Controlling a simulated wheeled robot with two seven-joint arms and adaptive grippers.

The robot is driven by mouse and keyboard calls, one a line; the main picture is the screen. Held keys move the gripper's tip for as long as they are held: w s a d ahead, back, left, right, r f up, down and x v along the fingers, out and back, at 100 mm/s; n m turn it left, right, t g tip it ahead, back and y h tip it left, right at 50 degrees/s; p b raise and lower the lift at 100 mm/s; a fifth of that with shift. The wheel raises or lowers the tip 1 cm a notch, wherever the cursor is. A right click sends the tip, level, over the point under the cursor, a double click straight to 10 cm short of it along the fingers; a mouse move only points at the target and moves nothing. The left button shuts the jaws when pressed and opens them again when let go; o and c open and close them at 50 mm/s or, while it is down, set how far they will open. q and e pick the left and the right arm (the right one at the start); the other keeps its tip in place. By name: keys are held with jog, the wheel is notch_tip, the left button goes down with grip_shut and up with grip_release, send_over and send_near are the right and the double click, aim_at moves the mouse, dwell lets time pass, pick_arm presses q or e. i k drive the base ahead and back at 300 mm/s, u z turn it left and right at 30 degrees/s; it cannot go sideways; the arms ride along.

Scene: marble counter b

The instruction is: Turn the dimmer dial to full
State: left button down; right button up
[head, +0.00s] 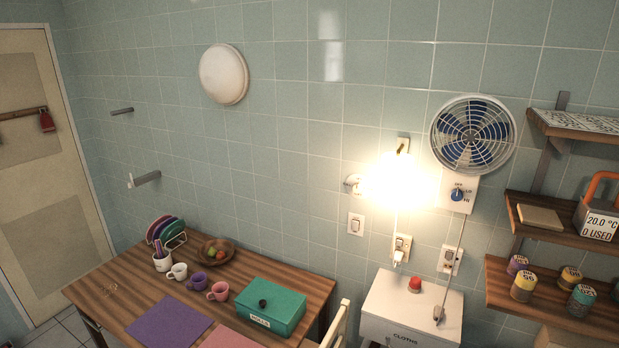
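A blue dial (457,194) sits on a white plate just below the wall fan (473,135). Small marks stand around it; one at the top seems to read OFF, and its pointer setting is too small to tell. A lit wall lamp (396,186) glows brightly left of the dial. Above the lamp a small pale plate (403,144) is partly washed out by the glare. I cannot tell which of these, if either, is the dimmer dial. Neither of my grippers is in view.
A rocker switch (356,224) and sockets with plugs (400,249) are below the lamp. A white box (411,309) with a red button stands under them. Shelves (562,227) jut out at right. A wooden table (127,291) with mugs and a green box (264,305) is at left.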

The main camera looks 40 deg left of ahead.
aim_at(358, 187)
jog(key=u, duration=1)
jog(key=i, duration=1.15)
jog(key=u, duration=1.1)
